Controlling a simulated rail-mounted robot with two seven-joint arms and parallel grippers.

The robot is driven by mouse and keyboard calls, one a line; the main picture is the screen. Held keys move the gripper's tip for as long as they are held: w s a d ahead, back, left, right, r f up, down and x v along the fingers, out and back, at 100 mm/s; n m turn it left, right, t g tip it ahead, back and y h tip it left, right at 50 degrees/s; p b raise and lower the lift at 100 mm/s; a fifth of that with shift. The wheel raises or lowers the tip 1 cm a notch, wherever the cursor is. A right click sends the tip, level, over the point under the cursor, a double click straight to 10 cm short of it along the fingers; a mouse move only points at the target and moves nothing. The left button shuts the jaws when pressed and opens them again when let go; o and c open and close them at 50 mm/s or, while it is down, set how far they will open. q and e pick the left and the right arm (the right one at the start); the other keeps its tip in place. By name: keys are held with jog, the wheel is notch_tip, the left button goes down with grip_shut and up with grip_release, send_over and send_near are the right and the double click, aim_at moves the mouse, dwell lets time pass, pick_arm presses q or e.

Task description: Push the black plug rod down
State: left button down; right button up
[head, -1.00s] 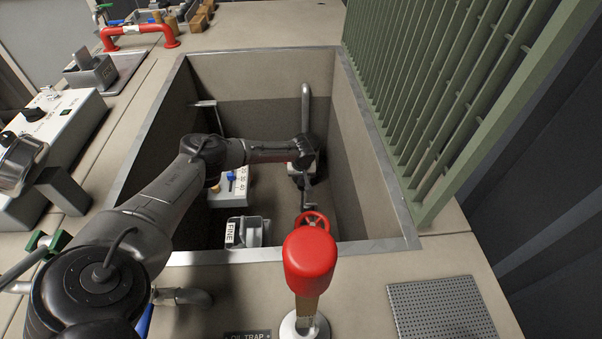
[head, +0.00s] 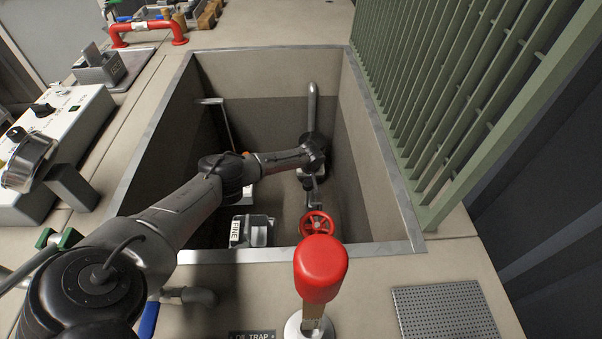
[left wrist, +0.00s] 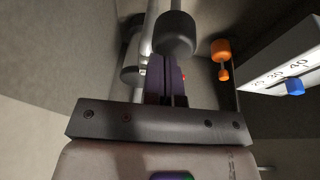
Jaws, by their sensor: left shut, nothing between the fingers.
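My left arm reaches down into the pit (head: 272,95). My left gripper (head: 309,184) is low in the pit, beyond the red handwheel, and small in the head view. In the left wrist view, the fingers of my left gripper (left wrist: 164,62) are together with nothing between them. A black cylindrical head (left wrist: 175,33), which may be the top of the black plug rod, is just past the fingertips. I cannot tell whether they touch. I cannot make out the rod in the head view, where my arm may hide it. My right gripper is in neither view.
A red handwheel (head: 317,224) and a box marked FINE (head: 252,231) are near the pit's front edge. A red-capped post (head: 320,268) stands in front. A green railing (head: 450,100) borders the right. An orange knob (left wrist: 222,50) and a numbered panel (left wrist: 285,75) are beside my gripper.

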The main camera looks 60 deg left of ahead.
aim_at(306, 184)
pick_arm(q)
jog(key=f, duration=0.1)
jog(key=s+f, duration=0.1)
jog(key=f, duration=0.1)
jog(key=f+b, duration=0.1)
jog(key=shift+s+d+f, duration=0.15)
jog(key=shift+s+f, duration=0.15)
jog(key=shift+f, duration=0.05)
jog(key=shift+s+f, duration=0.2)
jog(key=shift+f, duration=0.2)
jog(key=shift+r+p, duration=0.3)
jog(key=shift+r, duration=0.1)
jog(key=r+p, duration=0.5)
jog(key=shift+a, duration=0.2)
jog(key=p+v, duration=0.7)
jog(key=v, duration=0.2)
jog(key=shift+w, duration=0.25)
jog(key=shift+f, duration=0.1)
